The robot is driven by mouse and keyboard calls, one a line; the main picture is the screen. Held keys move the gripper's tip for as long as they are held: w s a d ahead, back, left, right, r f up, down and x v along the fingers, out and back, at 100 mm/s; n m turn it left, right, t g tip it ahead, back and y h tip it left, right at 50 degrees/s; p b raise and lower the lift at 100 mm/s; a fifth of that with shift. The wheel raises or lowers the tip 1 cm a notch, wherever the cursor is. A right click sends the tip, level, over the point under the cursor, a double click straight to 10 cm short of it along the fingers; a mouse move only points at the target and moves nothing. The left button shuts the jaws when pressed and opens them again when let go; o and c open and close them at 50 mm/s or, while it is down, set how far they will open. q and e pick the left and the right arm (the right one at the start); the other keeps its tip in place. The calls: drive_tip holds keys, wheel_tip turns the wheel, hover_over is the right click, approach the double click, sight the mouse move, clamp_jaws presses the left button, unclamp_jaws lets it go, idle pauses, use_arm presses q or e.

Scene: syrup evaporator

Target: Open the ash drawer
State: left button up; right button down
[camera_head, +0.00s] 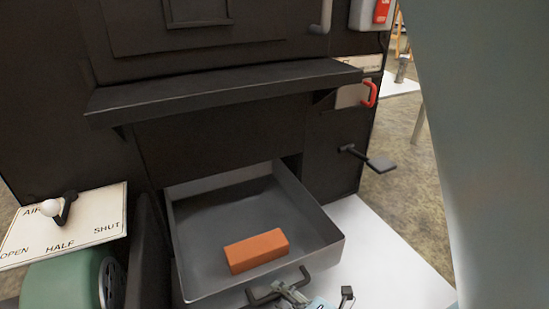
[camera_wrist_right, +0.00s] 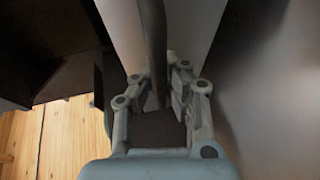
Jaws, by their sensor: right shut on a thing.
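The ash drawer (camera_head: 200,230) is a grey metal tray pulled well out of the dark evaporator front in the head view. Its inside shows, and an orange brick (camera_head: 257,251) lies in it near the front. A dark bar handle (camera_head: 262,297) is on the drawer's front face. My right gripper (camera_head: 292,296) is at this handle, low in the head view. In the right wrist view its fingers (camera_wrist_right: 158,88) are closed around the dark handle bar (camera_wrist_right: 154,45). My left gripper is in neither view.
A dark shelf (camera_head: 220,88) juts out above the drawer. At left are an air lever plate (camera_head: 85,221) and a green blower (camera_head: 62,284). A black pedal-like lever (camera_head: 380,163) and a red handle (camera_head: 371,93) are at right.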

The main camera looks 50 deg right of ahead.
drive_tip(key=shift+w+r, duration=0.15)
drive_tip(key=shift+r, duration=0.1)
drive_tip(key=c, duration=1.3)
unclamp_jaws()
drive_tip(key=shift+f, duration=0.1)
drive_tip(key=shift+c, duration=0.2)
